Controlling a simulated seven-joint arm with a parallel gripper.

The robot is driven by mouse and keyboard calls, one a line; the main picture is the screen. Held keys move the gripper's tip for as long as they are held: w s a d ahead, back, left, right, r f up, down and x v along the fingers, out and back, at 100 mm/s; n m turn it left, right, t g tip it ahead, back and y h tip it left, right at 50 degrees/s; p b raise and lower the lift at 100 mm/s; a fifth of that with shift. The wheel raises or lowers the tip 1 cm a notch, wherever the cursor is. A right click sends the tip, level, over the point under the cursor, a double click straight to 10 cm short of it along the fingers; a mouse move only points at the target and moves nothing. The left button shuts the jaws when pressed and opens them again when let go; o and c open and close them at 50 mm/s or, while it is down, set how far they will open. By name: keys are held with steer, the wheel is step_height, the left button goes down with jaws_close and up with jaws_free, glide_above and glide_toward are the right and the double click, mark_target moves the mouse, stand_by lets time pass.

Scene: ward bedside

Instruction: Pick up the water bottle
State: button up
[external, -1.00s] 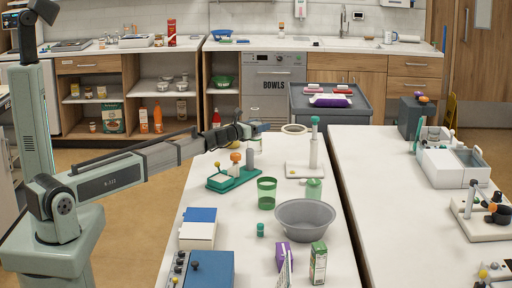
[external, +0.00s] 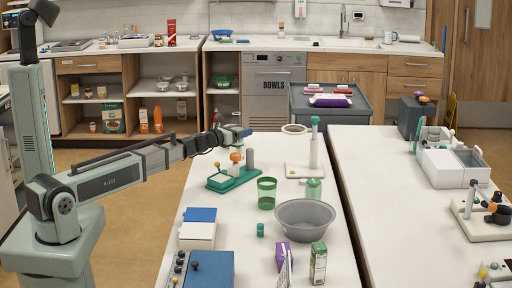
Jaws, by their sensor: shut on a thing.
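My gripper (external: 238,131) is above the far left end of the white table (external: 225,232), beyond the green stand. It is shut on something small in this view. The held thing is mostly hidden by the fingers, so I cannot make out its shape or whether it is the water bottle. No other plain water bottle stands out on the table. A green cup (external: 267,193) and a small green lidded container (external: 314,188) stand nearer, apart from my gripper.
A green stand (external: 232,180) with a grey post is just below and nearer than my gripper. A white stand (external: 305,170) with a tall post is to its right. A grey bowl (external: 305,220), cartons (external: 318,263) and boxes (external: 198,235) fill the near part.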

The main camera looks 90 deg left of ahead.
steer(key=shift+v, duration=0.8)
steer(key=shift+s, duration=0.1)
